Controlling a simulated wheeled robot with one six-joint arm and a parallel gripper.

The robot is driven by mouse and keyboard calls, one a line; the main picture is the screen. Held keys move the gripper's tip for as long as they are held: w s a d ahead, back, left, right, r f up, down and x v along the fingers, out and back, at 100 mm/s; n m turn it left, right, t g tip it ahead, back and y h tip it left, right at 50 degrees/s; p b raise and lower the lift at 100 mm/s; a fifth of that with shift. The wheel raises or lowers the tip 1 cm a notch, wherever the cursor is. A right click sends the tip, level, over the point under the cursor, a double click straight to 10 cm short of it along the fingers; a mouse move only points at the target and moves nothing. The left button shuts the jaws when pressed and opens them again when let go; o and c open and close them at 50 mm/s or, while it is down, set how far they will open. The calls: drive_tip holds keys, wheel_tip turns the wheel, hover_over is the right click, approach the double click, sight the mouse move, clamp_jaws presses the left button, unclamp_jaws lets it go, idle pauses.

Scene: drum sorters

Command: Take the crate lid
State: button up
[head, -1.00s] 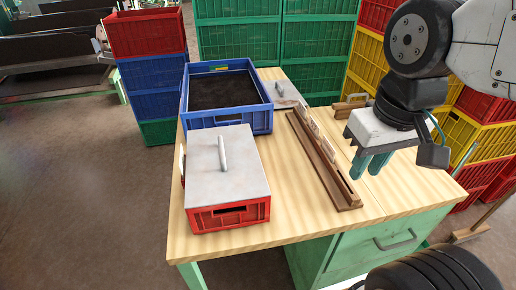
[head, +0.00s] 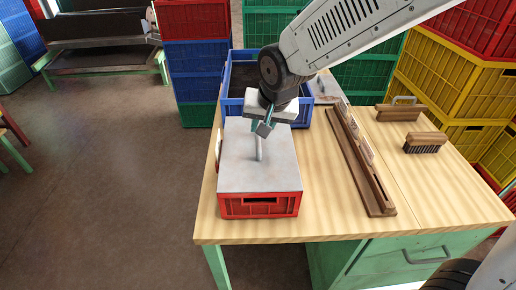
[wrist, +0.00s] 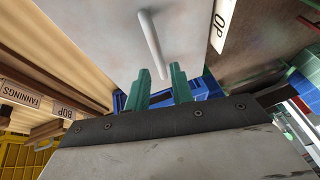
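The crate lid (head: 238,172) is a flat grey plate with an upright-looking pale bar handle (head: 259,148). It lies on the red crate (head: 258,206) at the near left of the table. My gripper (head: 265,128) is above the lid's far part, close to the handle's far end. In the wrist view the green fingers of my gripper (wrist: 160,74) are apart with nothing held. The handle (wrist: 151,42) points towards the gap between them, its near end around the fingertips. I cannot tell whether they touch it. The lid (wrist: 105,30) fills the upper middle there.
A blue crate (head: 236,106) with dark contents stands behind the red one. A wooden rack (head: 362,168) with label cards runs along the table's middle. A brush (head: 425,143) and a wooden block with a handle (head: 398,112) lie at the right. The table's front right is clear.

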drive_tip(key=x, duration=0.6)
drive_tip(key=shift+r, duration=0.1)
clamp_jaws()
